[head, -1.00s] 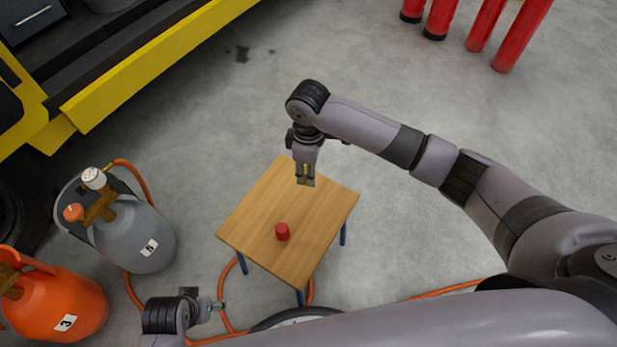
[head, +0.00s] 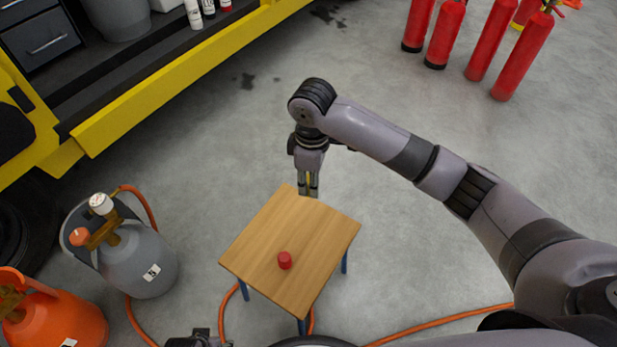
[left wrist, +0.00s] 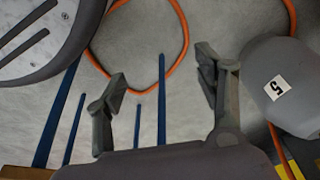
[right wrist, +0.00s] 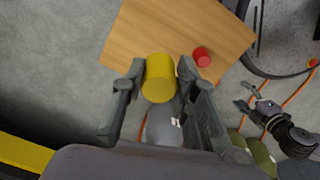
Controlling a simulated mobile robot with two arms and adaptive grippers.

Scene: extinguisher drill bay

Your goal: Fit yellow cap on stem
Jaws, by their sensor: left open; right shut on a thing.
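My right gripper (head: 308,192) is above the far corner of the small wooden table (head: 255,245). In the right wrist view it is shut on the yellow cap (right wrist: 160,80), held between its fingertips. A red cap (head: 284,260) stands on the table and also shows in the right wrist view (right wrist: 202,57). My left gripper (left wrist: 160,72) is open and empty, low in front of the table. A grey cylinder (head: 140,255) labelled 5 carries a valve with an orange knob and a white top (head: 101,204). I cannot tell which part is the stem.
An orange cylinder (head: 60,325) stands at the lower left. An orange hose (head: 430,325) runs on the floor around the table. A yellow-edged vehicle bed (head: 160,90) is at the upper left, red extinguishers (head: 490,40) at the upper right. The floor behind the table is clear.

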